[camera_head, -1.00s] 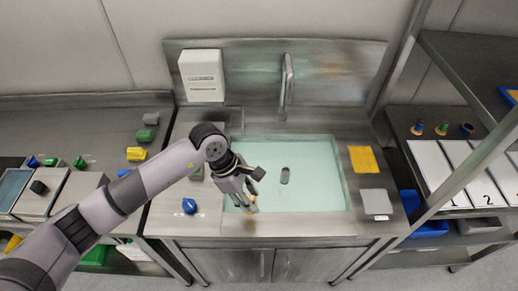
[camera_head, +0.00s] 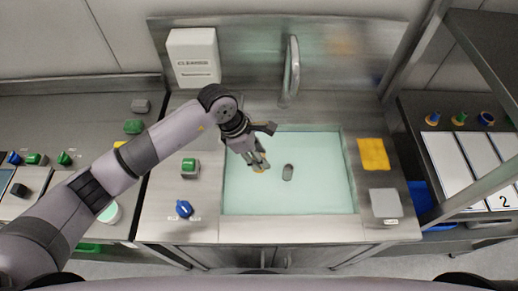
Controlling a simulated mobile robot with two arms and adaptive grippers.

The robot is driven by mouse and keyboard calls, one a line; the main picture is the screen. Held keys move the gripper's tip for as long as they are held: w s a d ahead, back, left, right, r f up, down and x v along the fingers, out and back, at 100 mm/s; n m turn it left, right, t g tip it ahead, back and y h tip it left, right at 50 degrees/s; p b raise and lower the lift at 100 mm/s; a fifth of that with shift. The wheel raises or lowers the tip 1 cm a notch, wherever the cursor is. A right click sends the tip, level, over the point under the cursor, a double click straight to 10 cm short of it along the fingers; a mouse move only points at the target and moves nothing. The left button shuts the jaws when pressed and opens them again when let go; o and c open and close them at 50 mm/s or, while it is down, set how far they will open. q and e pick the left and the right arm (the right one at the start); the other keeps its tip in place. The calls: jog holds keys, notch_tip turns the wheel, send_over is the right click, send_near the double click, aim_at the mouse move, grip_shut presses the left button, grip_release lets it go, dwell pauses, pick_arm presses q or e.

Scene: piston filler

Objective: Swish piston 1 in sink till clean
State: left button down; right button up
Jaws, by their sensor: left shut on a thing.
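The sink (camera_head: 335,206) is a steel basin filled with pale green water, set in a steel counter. A small dark grey oval (camera_head: 288,172) shows near its middle; I cannot tell if it is a drain or a loose part. My left gripper (camera_head: 260,165) is over the left part of the sink, pointing down, left of the oval. It is shut on a small piece, probably piston 1, with only a yellowish tip (camera_head: 261,170) showing between the fingers. The rest of that piece is hidden by the fingers. I cannot tell if the tip touches the water. My right gripper is not in view.
A tall faucet (camera_head: 290,75) stands behind the sink, with a white cleanser dispenser (camera_head: 194,58) on the wall. A yellow cloth (camera_head: 373,154) and a grey pad (camera_head: 385,203) lie right.

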pick_arm(q)
jog(key=shift+f+b, duration=0.4)
jog(key=shift+f, duration=0.5)
jog(key=f+b, duration=0.1)
jog(key=f, duration=0.1)
jog(key=f+b, duration=0.1)
jog(key=shift+w+f, duration=0.2)
jog(key=shift+f, duration=0.2)
jog(key=shift+f+b, duration=0.75)
jog(key=shift+b, duration=0.25)
notch_tip(320, 180, down, 8)
jog(key=b, duration=0.7)
jog(key=shift+f+b, duration=0.15)
jog(key=shift+b, duration=0.2)
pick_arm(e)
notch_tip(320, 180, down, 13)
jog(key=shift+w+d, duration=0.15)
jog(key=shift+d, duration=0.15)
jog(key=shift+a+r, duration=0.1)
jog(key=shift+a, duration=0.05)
pick_arm(q)
jog(key=shift+s, duration=0.1)
